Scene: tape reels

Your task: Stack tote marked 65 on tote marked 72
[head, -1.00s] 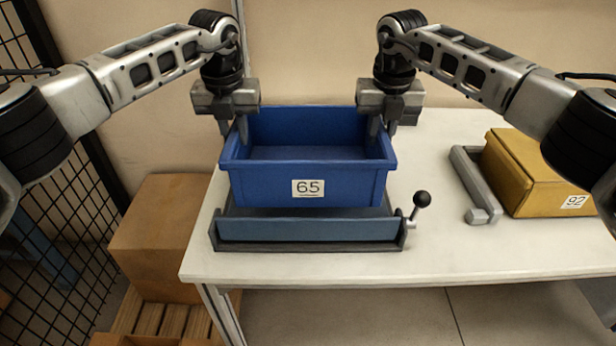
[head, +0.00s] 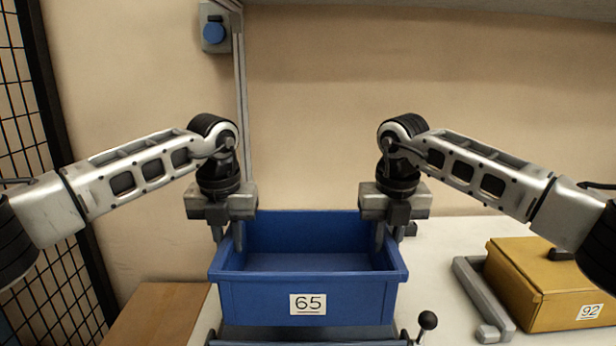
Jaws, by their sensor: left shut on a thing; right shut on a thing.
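The blue tote marked 65 (head: 308,290) is upright and empty in the middle of the head view. My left gripper (head: 228,236) is shut on its left wall near the back, and my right gripper (head: 388,236) is shut on its right wall near the back. The tote is above a low fixture (head: 300,334) with a black-knobbed lever; whether it touches the fixture is hard to tell. No tote marked 72 can be seen.
A yellow box marked 92 (head: 545,290) sits on the white table (head: 440,260) at the right, beside a grey bracket (head: 480,295). A brown box (head: 155,315) stands left of the table. A wire mesh fence is at far left.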

